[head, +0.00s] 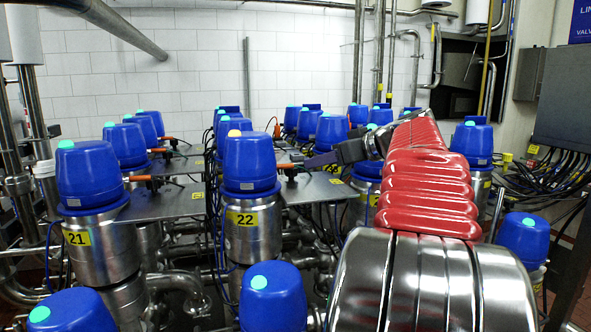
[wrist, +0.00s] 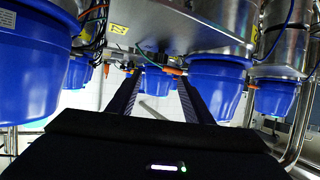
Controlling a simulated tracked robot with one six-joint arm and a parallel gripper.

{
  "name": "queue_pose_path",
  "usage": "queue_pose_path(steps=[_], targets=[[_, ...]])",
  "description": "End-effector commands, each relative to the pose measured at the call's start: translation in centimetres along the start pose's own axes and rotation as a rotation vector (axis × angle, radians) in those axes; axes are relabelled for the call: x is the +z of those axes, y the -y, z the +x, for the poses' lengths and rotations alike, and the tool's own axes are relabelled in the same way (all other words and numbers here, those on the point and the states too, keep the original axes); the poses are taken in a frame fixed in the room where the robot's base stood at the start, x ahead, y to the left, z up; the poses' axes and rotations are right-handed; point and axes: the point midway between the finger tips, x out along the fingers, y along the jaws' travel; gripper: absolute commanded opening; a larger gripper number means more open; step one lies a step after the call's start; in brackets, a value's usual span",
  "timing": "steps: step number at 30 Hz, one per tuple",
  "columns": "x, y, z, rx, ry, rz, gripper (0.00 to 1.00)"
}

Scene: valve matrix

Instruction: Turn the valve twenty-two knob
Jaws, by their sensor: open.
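Valve twenty-two is a blue-capped steel valve (head: 250,165) left of centre in the head view, with a yellow "22" label (head: 242,219) and a yellow top light (head: 234,133). A small orange-tipped handle (head: 285,165) sits beside its cap on a grey plate; I cannot tell for certain that this is its knob. My gripper (head: 308,162) reaches in from the right, close to this handle, with its fingers pointing left. In the wrist view, which looks upside down, my two dark fingers (wrist: 158,78) are apart, with nothing held. An orange piece (wrist: 173,71) shows near the right fingertip.
Valve twenty-one (head: 88,175) stands to the left with a green top light. Several similar blue-capped valves fill the rows behind and in front. Grey plates (head: 165,203), pipes and cables crowd the gaps. A grey cabinet (head: 562,95) is at the right.

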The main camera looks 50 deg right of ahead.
Motion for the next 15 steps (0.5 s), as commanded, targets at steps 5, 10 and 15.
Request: queue_pose_path(steps=[5,10,15], targets=[[0.1,0.1,2.6,-0.004,0.001,0.000,0.46],[0.0,0.1,5.3,-0.003,0.001,0.000,0.46],[0.1,0.1,7.9,-0.004,0.002,0.000,0.46]])
